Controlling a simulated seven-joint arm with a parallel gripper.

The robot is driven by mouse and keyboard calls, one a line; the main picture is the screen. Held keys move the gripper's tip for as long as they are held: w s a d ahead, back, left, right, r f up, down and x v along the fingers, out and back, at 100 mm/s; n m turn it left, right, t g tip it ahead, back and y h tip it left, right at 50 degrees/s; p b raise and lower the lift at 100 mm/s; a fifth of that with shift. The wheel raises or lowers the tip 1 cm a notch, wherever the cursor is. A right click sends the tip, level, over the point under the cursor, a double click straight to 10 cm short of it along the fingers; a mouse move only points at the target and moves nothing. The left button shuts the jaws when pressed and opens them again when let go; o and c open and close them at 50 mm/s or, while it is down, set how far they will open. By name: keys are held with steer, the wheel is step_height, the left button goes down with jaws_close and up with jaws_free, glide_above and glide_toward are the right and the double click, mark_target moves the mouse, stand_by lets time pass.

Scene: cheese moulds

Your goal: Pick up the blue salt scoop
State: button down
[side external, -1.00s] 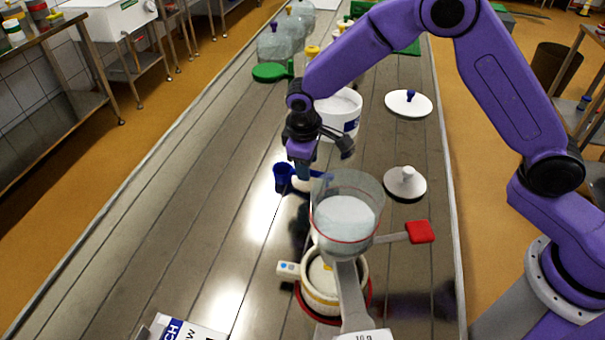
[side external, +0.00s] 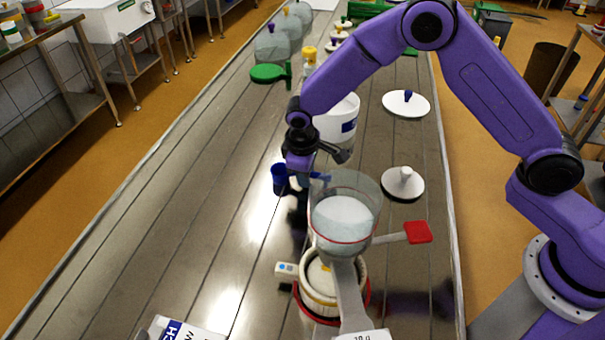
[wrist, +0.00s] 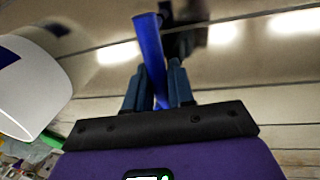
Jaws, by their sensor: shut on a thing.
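The blue salt scoop (side external: 279,178) is left of the clear bowl in the side external view, its cup to the left and its handle running right. My gripper (side external: 300,186) is over the handle, with its fingers pointing down. In the wrist view, the blue handle (wrist: 151,50) runs up between the two dark fingers of my gripper (wrist: 155,84), which are shut on it. The scoop's cup does not show clearly in the wrist view. Whether the scoop touches the table is hard to tell.
A clear bowl (side external: 345,238) with white contents stands close on the right, above a cream mould (side external: 318,275). A white bucket (side external: 338,128) stands behind my gripper. White lids (side external: 403,184) lie to the right. The steel table (side external: 190,225) is clear to the left.

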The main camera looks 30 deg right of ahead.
steer(key=shift+r, duration=0.65)
steer(key=s+d+r, duration=0.5)
steer(key=s+r, duration=0.6)
steer(key=s, duration=0.2)
steer(key=shift+d+r, duration=0.2)
steer(key=shift+r, duration=0.15)
